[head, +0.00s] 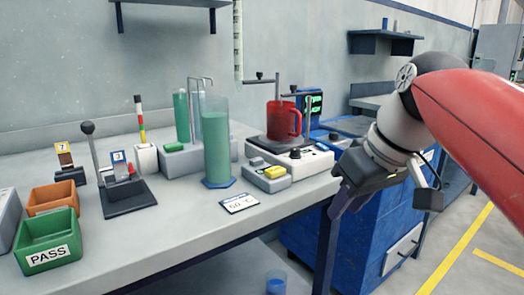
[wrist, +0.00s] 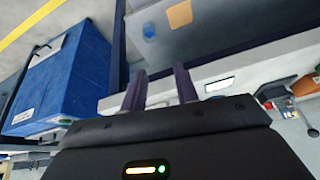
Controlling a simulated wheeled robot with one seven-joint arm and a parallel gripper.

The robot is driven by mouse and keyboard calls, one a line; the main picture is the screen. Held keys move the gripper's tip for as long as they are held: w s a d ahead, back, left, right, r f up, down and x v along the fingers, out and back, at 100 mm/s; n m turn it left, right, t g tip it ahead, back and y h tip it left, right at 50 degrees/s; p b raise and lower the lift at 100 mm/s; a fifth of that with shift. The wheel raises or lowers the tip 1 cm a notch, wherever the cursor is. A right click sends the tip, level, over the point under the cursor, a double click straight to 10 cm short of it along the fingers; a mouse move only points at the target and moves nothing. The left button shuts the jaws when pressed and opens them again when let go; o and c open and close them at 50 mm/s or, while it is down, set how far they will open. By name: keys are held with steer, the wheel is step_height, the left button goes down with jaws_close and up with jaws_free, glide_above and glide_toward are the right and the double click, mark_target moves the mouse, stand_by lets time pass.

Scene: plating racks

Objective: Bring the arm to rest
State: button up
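My arm reaches in from the right of the head view, with a red link nearest the camera. My gripper (head: 338,208) points downward off the right end of the grey workbench (head: 215,240), in front of the blue cabinet. In the wrist view my gripper (wrist: 160,72) shows two dark purple fingers standing apart with nothing between them. In the head view its fingers are partly lost against the dark bench leg.
A red jug (head: 281,120) stands on a hotplate at the bench's back right. A green liquid cylinder (head: 216,150) stands mid-bench. A green PASS bin (head: 47,255) is at the left. The blue cabinet (head: 300,225) stands close beside my gripper. Open floor lies right.

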steer(key=s+d+f+m+h, duration=0.1)
steer(key=s+f, duration=0.4)
steer(key=f, duration=0.5)
steer(key=s+f+m+t+h, duration=0.1)
steer(key=s+f+m, duration=0.3)
steer(key=f, duration=0.6)
steer(key=shift+s+d+f+t+h, duration=0.3)
steer(key=shift+s+d+h, duration=0.05)
steer(key=shift+s+h, duration=0.15)
